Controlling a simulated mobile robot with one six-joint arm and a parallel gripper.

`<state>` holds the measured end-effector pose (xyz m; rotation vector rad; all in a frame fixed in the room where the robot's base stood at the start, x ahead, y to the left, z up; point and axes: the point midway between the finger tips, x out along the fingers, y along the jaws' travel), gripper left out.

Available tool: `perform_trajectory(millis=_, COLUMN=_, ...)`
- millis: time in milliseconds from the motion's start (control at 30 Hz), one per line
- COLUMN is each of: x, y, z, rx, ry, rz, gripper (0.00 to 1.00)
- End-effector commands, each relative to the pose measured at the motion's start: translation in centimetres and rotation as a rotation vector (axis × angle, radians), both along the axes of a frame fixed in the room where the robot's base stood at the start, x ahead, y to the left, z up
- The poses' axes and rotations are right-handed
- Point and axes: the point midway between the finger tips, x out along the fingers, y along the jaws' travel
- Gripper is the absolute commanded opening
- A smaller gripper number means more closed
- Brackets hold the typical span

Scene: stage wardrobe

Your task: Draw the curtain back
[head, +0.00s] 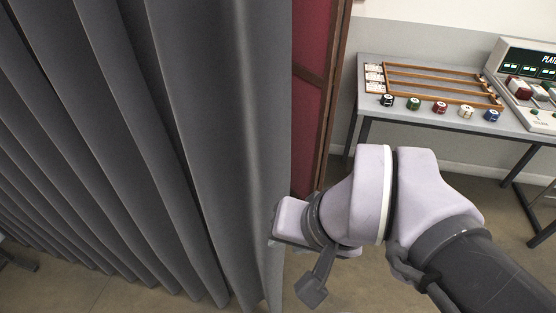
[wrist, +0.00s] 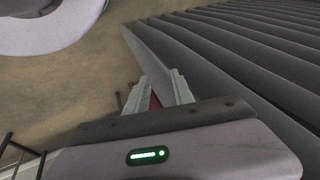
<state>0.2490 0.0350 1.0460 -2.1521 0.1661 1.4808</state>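The dark grey pleated curtain (head: 170,130) hangs across the left half of the head view. Its right edge ends beside a red panel (head: 312,80). My gripper (head: 276,238) is at this edge, low down, with its fingers mostly hidden in the head view. In the wrist view, the curtain's folds (wrist: 235,50) run off to the upper right. The two pale fingers of my gripper (wrist: 160,82) stand apart, with the curtain's edge strip between or just past their tips. I cannot tell whether they press on the cloth.
A grey table (head: 420,118) at the right holds a wooden rack (head: 430,82), several small coloured round pieces and a console (head: 525,85). The red panel has a brown wooden frame (head: 333,90). Brown floor (head: 350,290) shows below and right of the curtain.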

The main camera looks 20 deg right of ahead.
Motion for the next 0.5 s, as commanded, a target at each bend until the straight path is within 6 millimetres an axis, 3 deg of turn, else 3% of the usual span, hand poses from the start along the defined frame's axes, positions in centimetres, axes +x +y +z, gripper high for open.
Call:
perform_trajectory(millis=133, x=-0.6, y=-1.3, z=3.1, rx=0.387, ry=0.495, rz=-0.325, gripper=0.29)
perform_trajectory(millis=233, x=1.8, y=-3.0, z=7.6, rx=0.837, ry=0.747, rz=-0.553, gripper=0.29)
perform_trajectory(millis=300, x=4.2, y=-6.0, z=10.6, rx=1.153, ry=0.828, rz=-0.673, gripper=0.29)
perform_trajectory(millis=400, x=6.7, y=-11.3, z=13.5, rx=1.510, ry=0.849, rz=-0.779, gripper=0.29)
perform_trajectory(millis=500, x=7.7, y=-14.8, z=14.5, rx=1.701, ry=0.833, rz=-0.823, gripper=0.29)
